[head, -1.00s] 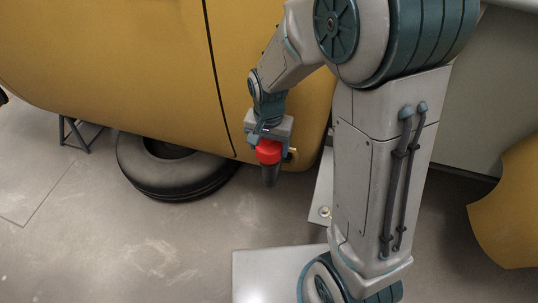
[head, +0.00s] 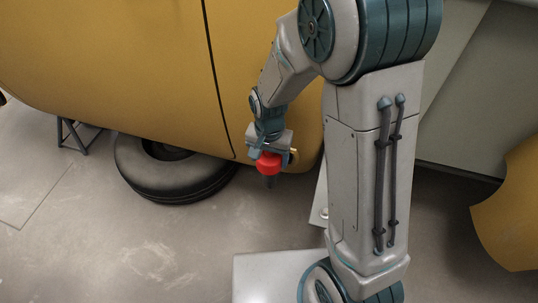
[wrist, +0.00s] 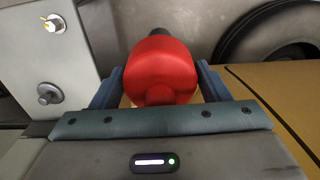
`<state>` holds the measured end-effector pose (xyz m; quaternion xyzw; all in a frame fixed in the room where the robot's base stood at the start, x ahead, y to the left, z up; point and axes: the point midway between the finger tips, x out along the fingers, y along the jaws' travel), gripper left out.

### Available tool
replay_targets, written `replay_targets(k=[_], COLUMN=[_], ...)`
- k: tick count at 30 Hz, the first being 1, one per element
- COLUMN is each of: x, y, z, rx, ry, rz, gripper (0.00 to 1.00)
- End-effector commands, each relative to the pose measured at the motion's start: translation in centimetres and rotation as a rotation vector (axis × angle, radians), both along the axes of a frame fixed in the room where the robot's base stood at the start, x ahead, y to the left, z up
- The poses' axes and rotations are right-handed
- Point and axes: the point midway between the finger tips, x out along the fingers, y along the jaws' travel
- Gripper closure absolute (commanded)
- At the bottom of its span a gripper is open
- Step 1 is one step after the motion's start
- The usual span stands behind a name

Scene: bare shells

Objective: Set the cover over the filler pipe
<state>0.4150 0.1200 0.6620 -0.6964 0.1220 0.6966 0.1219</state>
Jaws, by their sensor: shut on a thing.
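The cover (head: 268,164) is a round red cap, held upright between the fingers of my gripper (head: 268,152). In the wrist view the red cover (wrist: 162,68) fills the space between the two blue-grey fingers of my gripper (wrist: 160,88). The dark filler pipe (head: 269,183) shows just below the cover in the head view, in line with it.
A large yellow body shell (head: 110,70) stands close behind my gripper. A tyre (head: 170,170) lies on the floor to the left, with a dark stand (head: 75,134) beyond it. A pale plate (head: 275,275) is on the floor in front. Open floor lies at left.

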Motion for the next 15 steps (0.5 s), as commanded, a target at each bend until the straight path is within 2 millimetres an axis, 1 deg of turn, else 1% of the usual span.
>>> replay_targets(k=[3, 4, 5, 6, 15], x=[0.00, 0.00, -0.01, 0.00, 0.00], y=[0.00, 0.00, -0.01, 0.00, 0.00], z=[-0.13, -0.12, -0.12, -0.11, 0.01], rx=[0.000, 0.000, 0.000, 0.000, 0.000], ry=[0.000, 0.000, 0.000, 0.000, 0.000], rz=[0.000, 0.000, 0.000, 0.000, 0.000], gripper=[0.52, 0.28, 0.19, 0.09, 0.09])
